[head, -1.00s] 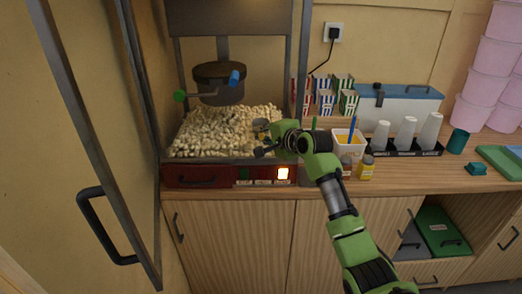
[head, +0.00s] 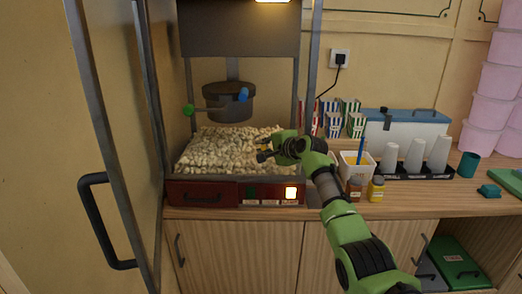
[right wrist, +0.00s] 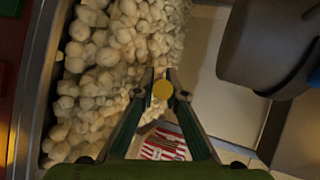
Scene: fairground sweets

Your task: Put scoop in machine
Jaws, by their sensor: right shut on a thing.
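The popcorn machine (head: 235,192) stands at the back left of the counter, its front open and a bed of popcorn (head: 215,150) inside under a dark kettle (head: 228,103). My right gripper (head: 263,155) reaches in over the right part of the popcorn. In the right wrist view its fingers (right wrist: 163,90) are shut on a small round yellow piece (right wrist: 162,89), seemingly the end of the scoop's handle. The rest of the scoop is hidden or cannot be told from the popcorn. My left gripper is not in view.
The framed door with a black handle (head: 95,220) stands open at the left. Striped boxes (head: 335,120), a white tub (head: 355,172), small jars (head: 376,188) and paper cups (head: 413,155) stand to the right. The kettle hangs close to the gripper.

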